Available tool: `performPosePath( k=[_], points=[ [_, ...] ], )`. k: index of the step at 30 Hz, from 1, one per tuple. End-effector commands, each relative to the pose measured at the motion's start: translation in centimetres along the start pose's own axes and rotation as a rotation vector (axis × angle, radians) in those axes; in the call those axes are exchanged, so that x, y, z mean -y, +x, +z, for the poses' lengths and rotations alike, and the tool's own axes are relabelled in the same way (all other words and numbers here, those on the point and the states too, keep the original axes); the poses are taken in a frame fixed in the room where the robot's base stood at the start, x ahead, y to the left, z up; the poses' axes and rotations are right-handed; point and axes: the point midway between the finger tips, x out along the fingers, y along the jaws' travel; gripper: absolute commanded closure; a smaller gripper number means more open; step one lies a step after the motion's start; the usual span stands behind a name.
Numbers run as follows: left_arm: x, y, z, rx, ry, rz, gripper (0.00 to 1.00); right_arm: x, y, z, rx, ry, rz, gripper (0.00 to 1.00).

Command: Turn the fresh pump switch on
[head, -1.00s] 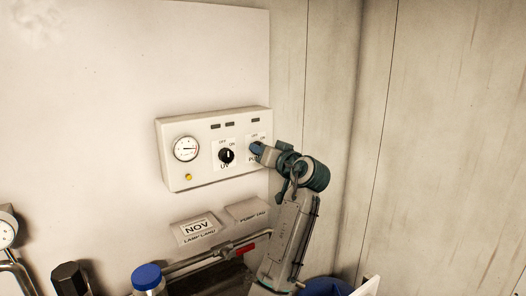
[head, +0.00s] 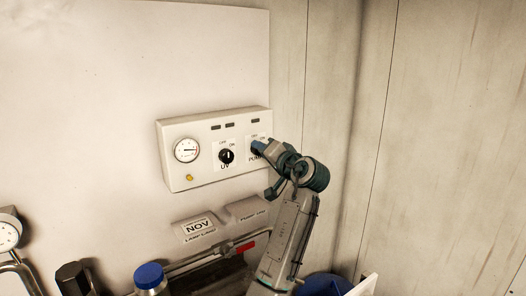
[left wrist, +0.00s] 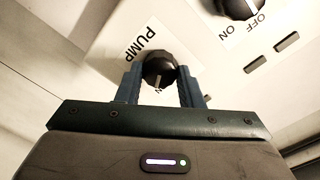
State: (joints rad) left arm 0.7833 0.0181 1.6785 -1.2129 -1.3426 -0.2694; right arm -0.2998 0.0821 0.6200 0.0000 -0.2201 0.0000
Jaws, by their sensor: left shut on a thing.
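The pump switch is a round black knob (left wrist: 159,66) beside the PUMP label, on the right part of the white control panel (head: 205,177). My right gripper is not in view.
The UV knob (head: 226,156) sits left of the pump switch, and a round gauge (head: 186,149) is farther left. Below are the NOV lamp card (head: 197,228), a red-handled valve (head: 245,249) and a blue-capped bottle (head: 148,276). The wall at right is bare.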

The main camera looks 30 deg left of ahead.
Motion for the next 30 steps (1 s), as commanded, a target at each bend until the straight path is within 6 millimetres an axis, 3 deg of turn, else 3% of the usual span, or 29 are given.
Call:
performPosePath(
  k=[8,9,12,23,30],
  points=[
    [0.1,0.0,-0.1,-0.002,0.001,-0.001,0.89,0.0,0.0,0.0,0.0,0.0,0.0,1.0],
    [0.1,0.0,-0.1,-0.002,0.001,-0.001,0.62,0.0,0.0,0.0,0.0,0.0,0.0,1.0],
    [0.0,0.0,-0.1,-0.002,0.001,-0.001,0.44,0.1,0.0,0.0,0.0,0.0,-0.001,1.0],
    [-0.1,-0.5,0.1,-0.001,-0.001,0.0,0.44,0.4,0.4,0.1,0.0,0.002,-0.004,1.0],
    [-0.5,-4.3,0.2,-0.002,-0.005,0.005,0.44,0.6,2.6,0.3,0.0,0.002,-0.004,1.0]
  ],
)
